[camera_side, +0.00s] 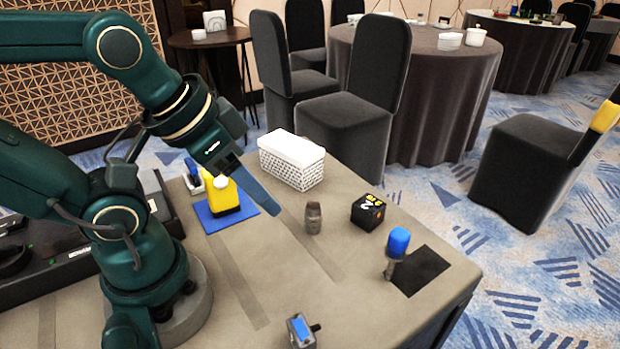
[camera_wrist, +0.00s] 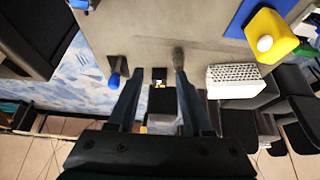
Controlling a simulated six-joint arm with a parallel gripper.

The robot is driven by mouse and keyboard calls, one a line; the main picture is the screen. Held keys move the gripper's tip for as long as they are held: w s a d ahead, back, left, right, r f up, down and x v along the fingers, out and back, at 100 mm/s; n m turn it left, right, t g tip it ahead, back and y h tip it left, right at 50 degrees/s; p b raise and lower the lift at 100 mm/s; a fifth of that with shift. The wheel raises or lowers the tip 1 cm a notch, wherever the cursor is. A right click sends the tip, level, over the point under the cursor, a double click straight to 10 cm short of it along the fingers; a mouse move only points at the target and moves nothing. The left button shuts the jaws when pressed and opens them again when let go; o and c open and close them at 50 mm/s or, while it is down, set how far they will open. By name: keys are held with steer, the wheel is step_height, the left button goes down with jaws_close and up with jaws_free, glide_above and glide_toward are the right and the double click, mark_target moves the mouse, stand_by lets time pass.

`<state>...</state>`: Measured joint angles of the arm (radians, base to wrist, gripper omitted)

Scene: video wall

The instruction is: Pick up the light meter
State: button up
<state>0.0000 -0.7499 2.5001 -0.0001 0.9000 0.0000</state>
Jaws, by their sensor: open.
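The light meter (camera_side: 224,198) appears to be the yellow device with a white dome, on a blue mat (camera_side: 249,208) at the table's left side. In the wrist view the light meter (camera_wrist: 272,28) is at the upper right, beside the blue mat (camera_wrist: 238,22), outside the span of my fingers. My gripper (camera_side: 277,212) is above the table, to the right of the light meter and apart from it. In the wrist view my gripper (camera_wrist: 160,74) has its two fingers spread, with nothing held between them.
A white patterned box (camera_side: 292,165) stands behind my gripper. A grey bottle-like object (camera_side: 313,217), a black cube (camera_side: 369,212) and a blue-topped object (camera_side: 398,242) by a black mat (camera_side: 422,270) are to the right. A small blue-grey device (camera_side: 301,331) is in front.

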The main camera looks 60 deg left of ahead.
steer(key=o, duration=0.8)
steer(key=shift+r, duration=0.1)
